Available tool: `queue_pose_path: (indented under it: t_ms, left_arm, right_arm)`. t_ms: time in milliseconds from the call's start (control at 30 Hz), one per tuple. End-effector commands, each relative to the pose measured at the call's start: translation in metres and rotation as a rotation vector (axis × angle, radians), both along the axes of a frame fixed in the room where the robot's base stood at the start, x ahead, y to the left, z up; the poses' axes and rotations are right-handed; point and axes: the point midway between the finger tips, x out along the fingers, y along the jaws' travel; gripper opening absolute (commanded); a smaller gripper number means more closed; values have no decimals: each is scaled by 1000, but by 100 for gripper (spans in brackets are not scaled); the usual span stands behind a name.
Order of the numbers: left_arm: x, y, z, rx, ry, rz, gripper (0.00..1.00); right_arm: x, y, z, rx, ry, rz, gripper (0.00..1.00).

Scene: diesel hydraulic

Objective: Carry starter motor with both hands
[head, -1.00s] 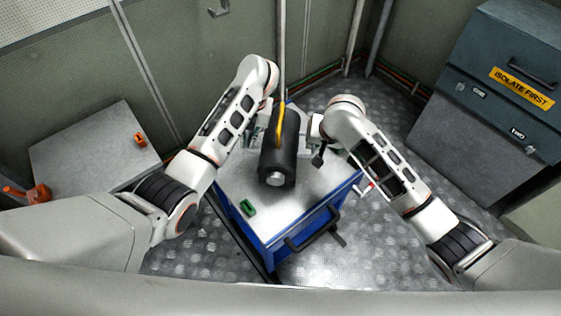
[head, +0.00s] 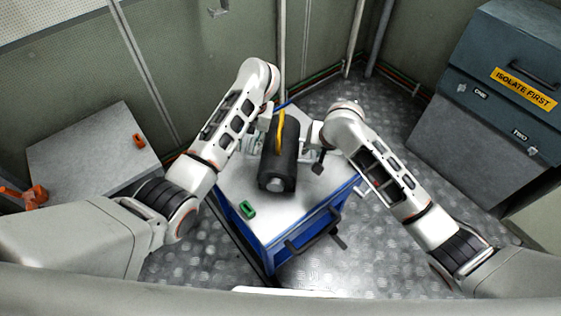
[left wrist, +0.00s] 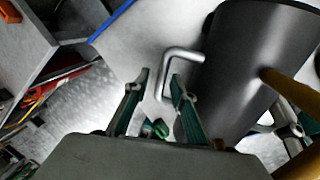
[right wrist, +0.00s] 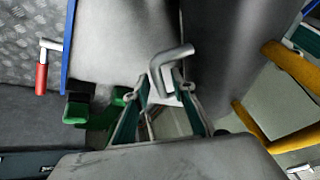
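The starter motor is a dark cylinder (head: 278,170) with a yellow bar along its top, on the grey top of a blue cart (head: 262,228). It also shows in the left wrist view (left wrist: 240,70) and the right wrist view (right wrist: 222,40). A bent metal handle sticks out on each side. In the left wrist view, my left gripper (left wrist: 159,76) is open, its fingers on either side of the handle's end (left wrist: 180,54). In the right wrist view, my right gripper (right wrist: 162,79) is open around the other handle (right wrist: 166,60). Contact with the handles is unclear.
A green block (head: 248,208) lies on the cart's near left corner. A grey bench (head: 90,150) with orange parts stands left. A dark cabinet marked ISOLATE FIRST (head: 490,110) stands right. Walls and pipes close off the back. Metal floor is bare around the cart.

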Motion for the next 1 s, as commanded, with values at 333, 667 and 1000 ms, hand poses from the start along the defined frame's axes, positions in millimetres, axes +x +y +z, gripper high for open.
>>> queue_pose_path:
  t_ms: [333,667,1000]
  left_arm:
    - [1,-9,50,2,-4,0,25]
    - [0,-12,64,0,-2,1,25]
    - [0,-12,64,0,-2,1,25]
  right_arm:
    - [0,0,0,1,0,0,25]
    - [-4,0,8,1,0,2,25]
    - [-29,-10,66,6,-3,1,25]
